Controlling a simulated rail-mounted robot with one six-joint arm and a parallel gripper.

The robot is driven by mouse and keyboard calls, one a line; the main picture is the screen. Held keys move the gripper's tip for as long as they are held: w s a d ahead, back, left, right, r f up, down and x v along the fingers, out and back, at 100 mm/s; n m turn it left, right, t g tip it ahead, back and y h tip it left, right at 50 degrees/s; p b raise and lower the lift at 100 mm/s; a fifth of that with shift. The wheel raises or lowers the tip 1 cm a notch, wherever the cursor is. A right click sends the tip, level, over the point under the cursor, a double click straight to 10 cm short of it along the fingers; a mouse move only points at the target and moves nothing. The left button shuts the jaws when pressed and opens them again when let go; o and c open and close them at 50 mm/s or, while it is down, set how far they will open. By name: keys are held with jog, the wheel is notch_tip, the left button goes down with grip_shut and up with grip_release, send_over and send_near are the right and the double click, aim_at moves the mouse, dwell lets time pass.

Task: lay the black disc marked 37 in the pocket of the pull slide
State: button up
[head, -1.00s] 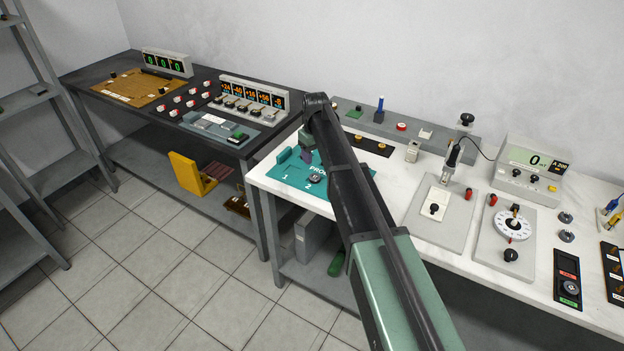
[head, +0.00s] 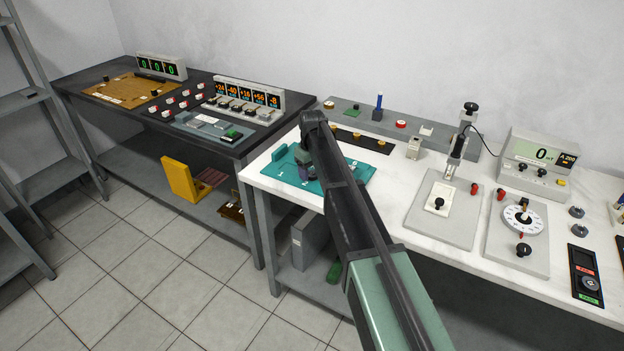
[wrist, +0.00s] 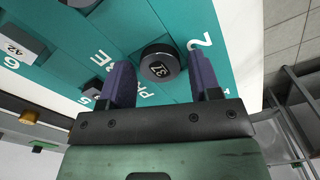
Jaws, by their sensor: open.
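In the wrist view the black disc marked 37 (wrist: 158,66) lies on the teal mat (wrist: 200,25), near the printed 2. My gripper (wrist: 160,75) is open, with one purple finger on each side of the disc and a gap to each. In the head view my gripper (head: 305,172) is low over the mat (head: 352,172), and the disc is hidden behind it. A white plate with a black knob (head: 438,203) on a grey base (head: 455,232) may be the pull slide; I cannot tell its pocket.
Other dark pieces stand on the mat, one marked AZ (wrist: 14,47). A probe stand (head: 458,145), a dial unit (head: 522,218) and a meter (head: 540,158) stand to the right. A grey shelf (head: 400,122) runs along the back. White bench top lies clear between mat and grey base.

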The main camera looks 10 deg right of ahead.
aim_at(312, 173)
jog(key=c, duration=0.7)
notch_tip(312, 173, up, 5)
jog(key=p, duration=0.5)
jog(key=shift+r, duration=0.1)
